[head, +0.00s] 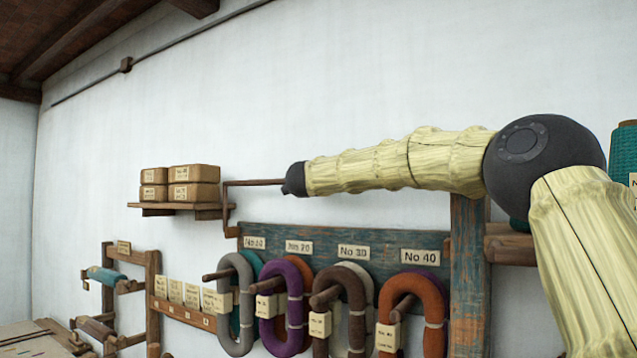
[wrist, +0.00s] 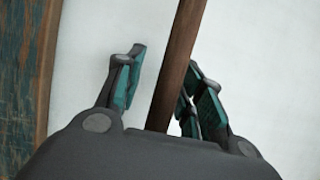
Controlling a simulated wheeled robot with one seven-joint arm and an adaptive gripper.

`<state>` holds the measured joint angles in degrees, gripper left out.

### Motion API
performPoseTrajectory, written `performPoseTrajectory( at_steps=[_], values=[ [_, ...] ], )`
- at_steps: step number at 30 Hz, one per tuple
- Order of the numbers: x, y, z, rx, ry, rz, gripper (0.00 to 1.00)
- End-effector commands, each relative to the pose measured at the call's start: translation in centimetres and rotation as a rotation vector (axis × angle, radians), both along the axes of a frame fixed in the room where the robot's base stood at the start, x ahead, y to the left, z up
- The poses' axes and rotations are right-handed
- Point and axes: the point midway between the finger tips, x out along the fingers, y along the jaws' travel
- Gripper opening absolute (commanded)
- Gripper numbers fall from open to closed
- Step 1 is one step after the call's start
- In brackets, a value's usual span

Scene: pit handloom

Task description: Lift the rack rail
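A weathered blue board (head: 321,240) with number labels and pegs runs along the wall; a blue edge also shows in the wrist view (wrist: 22,80). A thin brown bent bar (head: 250,183) reaches left from my arm's dark end and turns down toward the board's upper left. I cannot tell which of these is the rack rail. In the wrist view a brown bar (wrist: 177,65) passes between the fingers of my gripper (wrist: 165,92). The gripper is open, with a clear gap at the left finger; the right finger is close to the bar. In the head view the fingers are not discernible.
Several thick yarn loops (head: 285,305) hang on the pegs. A small shelf (head: 160,210) with boxes (head: 194,182) stands left of the bar. A blue post (head: 468,275) rises at the right, near a shelf (head: 510,250) with a teal cone (head: 624,155).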

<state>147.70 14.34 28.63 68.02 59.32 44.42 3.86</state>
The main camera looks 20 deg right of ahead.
Motion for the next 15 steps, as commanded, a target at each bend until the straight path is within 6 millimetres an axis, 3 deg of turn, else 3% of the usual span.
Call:
performPoseTrajectory(
  at_steps=[10, 15],
  values=[
    [-0.2, 0.4, 0.2, 0.000, -0.002, 0.003, 0.41],
    [-1.6, 0.9, 0.2, 0.000, -0.001, 0.003, 0.41]
  ],
)
